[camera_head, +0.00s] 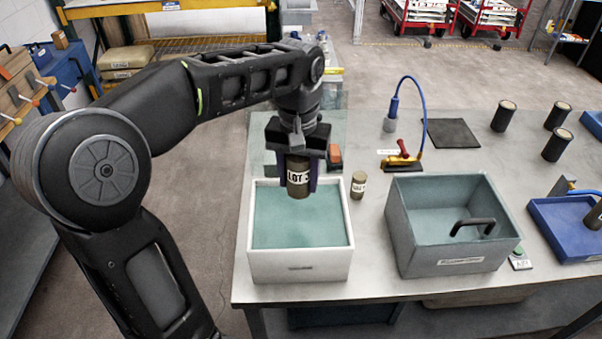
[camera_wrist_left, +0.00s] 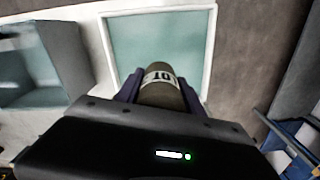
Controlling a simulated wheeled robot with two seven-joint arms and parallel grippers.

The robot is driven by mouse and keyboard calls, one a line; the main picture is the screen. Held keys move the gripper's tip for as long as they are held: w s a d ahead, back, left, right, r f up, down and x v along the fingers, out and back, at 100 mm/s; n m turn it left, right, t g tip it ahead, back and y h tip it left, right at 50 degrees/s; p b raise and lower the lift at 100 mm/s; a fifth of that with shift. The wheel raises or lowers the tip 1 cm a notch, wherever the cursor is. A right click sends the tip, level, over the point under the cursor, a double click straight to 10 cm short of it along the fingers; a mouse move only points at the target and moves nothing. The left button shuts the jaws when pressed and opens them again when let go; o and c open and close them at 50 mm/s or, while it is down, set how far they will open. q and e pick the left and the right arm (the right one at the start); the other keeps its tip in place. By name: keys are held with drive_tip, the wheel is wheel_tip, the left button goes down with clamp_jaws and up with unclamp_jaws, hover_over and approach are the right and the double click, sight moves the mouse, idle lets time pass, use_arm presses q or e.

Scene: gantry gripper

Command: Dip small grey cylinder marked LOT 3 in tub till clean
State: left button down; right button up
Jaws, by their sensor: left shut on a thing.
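My left gripper (camera_head: 299,174) is shut on a dark grey-brown cylinder with a white LOT label (camera_head: 298,182); the digit is partly cut off by a finger. It holds the cylinder upright above the white tub (camera_head: 300,266) of teal liquid. In the left wrist view the cylinder (camera_wrist_left: 162,92) sits between the purple fingers (camera_wrist_left: 160,90), with the tub's rim (camera_wrist_left: 209,50) beyond it. A smaller labelled cylinder (camera_head: 358,184) stands on the table right of the tub. My right gripper is not in view.
A grey bin (camera_head: 410,243) with a black handle stands right of the tub. A blue tray (camera_head: 560,240) is at the far right. Several dark cylinders (camera_head: 503,116) stand behind.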

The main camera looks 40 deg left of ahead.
use_arm(q)
drive_tip(key=shift+f, duration=0.15)
